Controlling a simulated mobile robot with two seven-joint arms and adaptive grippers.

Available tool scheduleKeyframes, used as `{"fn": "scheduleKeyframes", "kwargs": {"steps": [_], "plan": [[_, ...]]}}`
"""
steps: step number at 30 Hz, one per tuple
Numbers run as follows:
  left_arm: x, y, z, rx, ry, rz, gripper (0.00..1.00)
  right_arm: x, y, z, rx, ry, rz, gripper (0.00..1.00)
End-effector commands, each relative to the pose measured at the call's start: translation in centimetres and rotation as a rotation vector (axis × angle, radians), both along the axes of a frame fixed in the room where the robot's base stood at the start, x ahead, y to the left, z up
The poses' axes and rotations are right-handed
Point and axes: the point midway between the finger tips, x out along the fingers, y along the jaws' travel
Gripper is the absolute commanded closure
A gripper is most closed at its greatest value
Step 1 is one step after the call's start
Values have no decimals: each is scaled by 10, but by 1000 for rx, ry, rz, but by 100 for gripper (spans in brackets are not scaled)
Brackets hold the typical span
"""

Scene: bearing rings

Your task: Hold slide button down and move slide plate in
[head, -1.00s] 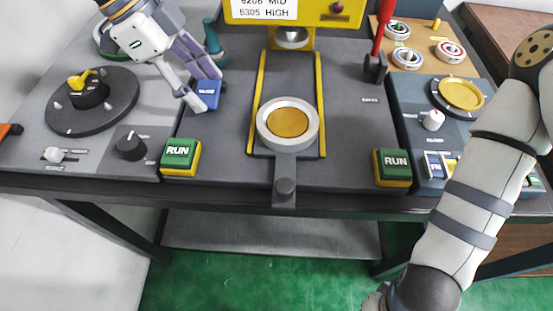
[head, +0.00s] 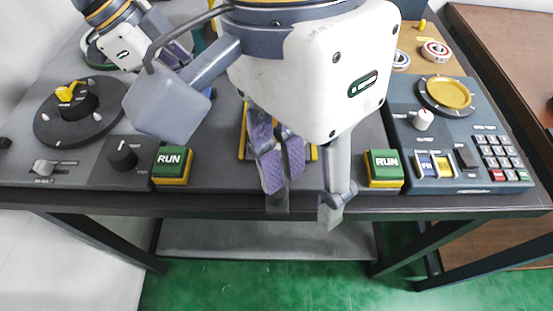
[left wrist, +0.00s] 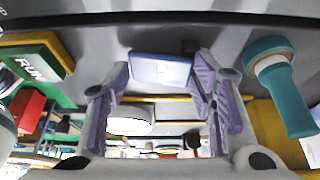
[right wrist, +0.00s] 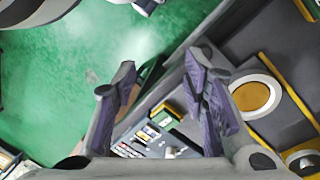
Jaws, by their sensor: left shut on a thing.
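The blue slide button (left wrist: 160,68) lies between the fingers of my left gripper (left wrist: 163,70) in the left wrist view, and the gripper is shut on it. In the head view my left gripper (head: 180,58) is partly hidden behind my right arm. My right gripper (head: 284,182) points down over the front of the slide plate, whose dark front tongue (head: 277,204) shows below the fingers. Its fingers stand apart and empty in the right wrist view (right wrist: 163,68). There, the pale ring with a tan centre (right wrist: 255,96) sits on the plate, right of the fingers. The plate's knob is hidden.
Green RUN buttons stand left (head: 171,162) and right (head: 384,165) of the slide. A black dial (head: 82,108) is at left. A yellow disc (head: 447,94) and a keypad (head: 498,155) are at right. A teal post (left wrist: 282,90) stands beside the left gripper.

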Motion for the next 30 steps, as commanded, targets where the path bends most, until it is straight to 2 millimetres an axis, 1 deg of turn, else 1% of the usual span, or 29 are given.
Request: {"fn": "scheduleKeyframes", "kwargs": {"steps": [1,4,5,7,8,10,15,18,21,25,30], "plan": [[-3,1,-4,6,12,-3,76,13,9,12,42,-47,37,60],[-3,1,-4,6,12,-3,76,31,19,32,96,-121,94,60],[-3,1,-4,6,12,-3,76,34,20,34,103,-135,104,60],[-3,1,-4,6,12,-3,76,37,22,31,110,-147,117,60],[-3,1,-4,6,12,-3,76,38,22,27,111,-149,118,60],[-3,1,-3,5,12,-3,76,37,21,11,111,-147,119,60],[-3,1,-3,5,12,-3,76,36,21,-35,108,-145,120,60],[-3,1,-3,5,12,-3,76,36,21,-56,110,-146,120,60],[-3,1,-3,5,12,-3,76,37,22,-72,111,-146,117,60],[-3,1,-3,5,12,-3,76,37,22,-81,113,-148,118,60],[-3,1,-3,5,12,-3,76,37,22,-82,112,-147,117,60]]}}
